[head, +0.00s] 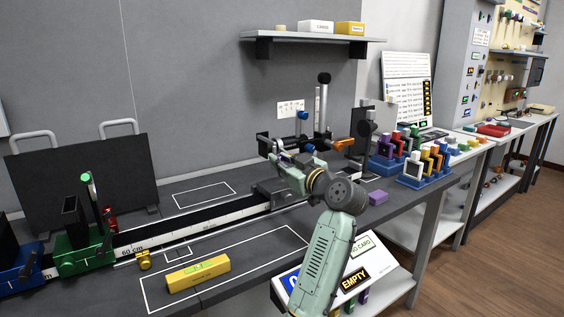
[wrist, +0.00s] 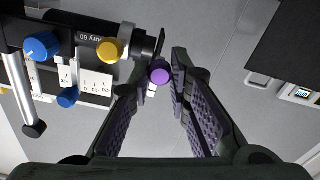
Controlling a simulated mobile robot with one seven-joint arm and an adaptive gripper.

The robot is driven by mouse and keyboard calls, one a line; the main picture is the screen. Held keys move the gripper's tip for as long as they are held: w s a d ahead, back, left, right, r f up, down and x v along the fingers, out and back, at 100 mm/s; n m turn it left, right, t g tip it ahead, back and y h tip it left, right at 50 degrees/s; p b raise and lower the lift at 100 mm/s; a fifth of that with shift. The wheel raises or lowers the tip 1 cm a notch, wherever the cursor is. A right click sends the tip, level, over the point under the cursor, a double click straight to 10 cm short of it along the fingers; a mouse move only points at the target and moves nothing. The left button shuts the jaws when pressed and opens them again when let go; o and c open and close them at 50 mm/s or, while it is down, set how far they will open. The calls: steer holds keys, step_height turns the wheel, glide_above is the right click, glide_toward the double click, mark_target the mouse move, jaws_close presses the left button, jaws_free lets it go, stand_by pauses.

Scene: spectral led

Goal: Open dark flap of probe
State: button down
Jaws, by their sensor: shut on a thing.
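The probe appears to be the black instrument in the wrist view (wrist: 125,38), lettered "ury 60", with a blue knob (wrist: 42,46), a yellow knob (wrist: 110,50) and white scales. A small purple round knob (wrist: 159,73) sits at its right end. My gripper (wrist: 158,82) has its purple-padded fingertips on either side of this knob and is shut on it. I cannot tell the dark flap apart from the black end parts beside the knob. In the head view, my arm hides the fingertips and much of the instrument (head: 323,105).
A black rail (head: 140,235) with a green carriage (head: 85,250) runs along the bench. A yellow level (head: 198,274) lies in front of it. Blue racks with coloured pieces (head: 425,180) stand right. A shelf (head: 315,37) hangs above.

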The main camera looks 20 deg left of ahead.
steer(key=shift+s+a+r+m+p, duration=0.55)
steer(key=shift+m+p, duration=1.2)
steer(key=shift+m, duration=1.25)
steer(key=shift+s+a+r+m+p, duration=0.15)
steer(key=shift+s+r+m+p, duration=0.45)
steer(key=shift+m+p, duration=1.8)
steer(key=shift+s+a+r+m+p, duration=0.3)
steer(key=shift+r+m+p, duration=0.7)
steer(key=shift+m, duration=2.6)
steer(key=shift+w+f, duration=0.1)
steer(key=shift+f, duration=0.05)
steer(key=c, duration=1.5)
jaws_free()
steer(key=shift+f, duration=0.1)
